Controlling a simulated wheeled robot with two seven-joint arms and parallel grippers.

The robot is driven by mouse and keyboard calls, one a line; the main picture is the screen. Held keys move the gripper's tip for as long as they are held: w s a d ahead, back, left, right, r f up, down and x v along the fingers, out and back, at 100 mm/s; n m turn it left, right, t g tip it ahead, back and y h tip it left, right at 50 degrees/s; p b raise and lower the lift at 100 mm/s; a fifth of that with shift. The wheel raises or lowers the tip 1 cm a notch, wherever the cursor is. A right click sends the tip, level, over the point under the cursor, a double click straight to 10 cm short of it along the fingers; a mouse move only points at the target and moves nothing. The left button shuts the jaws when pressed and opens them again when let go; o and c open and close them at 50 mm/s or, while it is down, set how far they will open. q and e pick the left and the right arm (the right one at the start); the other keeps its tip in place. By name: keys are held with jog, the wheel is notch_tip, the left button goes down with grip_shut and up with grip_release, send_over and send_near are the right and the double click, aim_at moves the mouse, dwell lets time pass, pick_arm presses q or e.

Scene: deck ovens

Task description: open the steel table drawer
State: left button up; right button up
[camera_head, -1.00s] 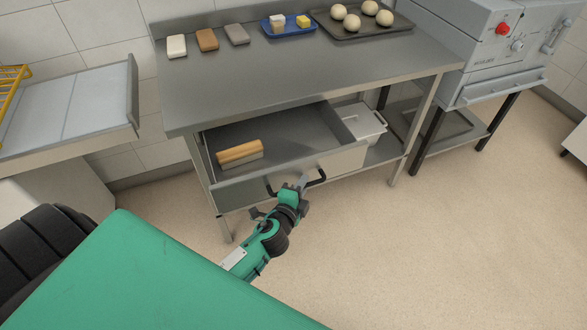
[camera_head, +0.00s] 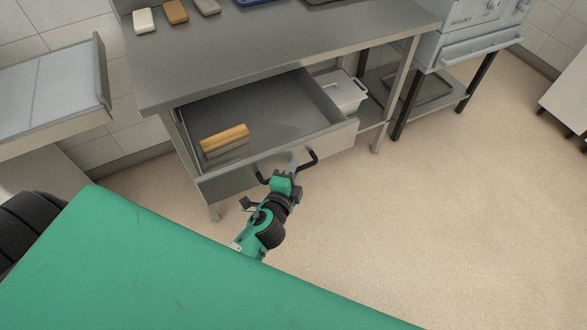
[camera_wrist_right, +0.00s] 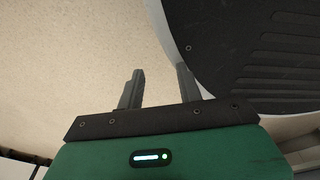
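The steel table (camera_head: 290,50) has its drawer (camera_head: 270,105) pulled well out, with the inside showing. A bench scraper or brush with a wooden grip (camera_head: 225,138) lies in the drawer on the left. The drawer front (camera_head: 335,143) carries a dark bow handle (camera_head: 312,160). My left gripper (camera_head: 291,168) is at the middle of this handle and appears closed on its bar, though the fingertips are partly hidden. My right gripper (camera_wrist_right: 160,88) is in the right wrist view, with its fingers apart and nothing between them, above the floor.
A white lidded bin (camera_head: 343,92) stands on the shelf under the table, right of the drawer. The oven stand (camera_head: 440,85) is to the right. A side counter (camera_head: 50,95) is at the left. Open floor (camera_head: 430,220) lies in front and right.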

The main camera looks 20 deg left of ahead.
jog(key=shift+a, duration=0.25)
pick_arm(q)
jog(key=shift+s, duration=0.1)
pick_arm(e)
jog(key=shift+s+f, duration=0.1)
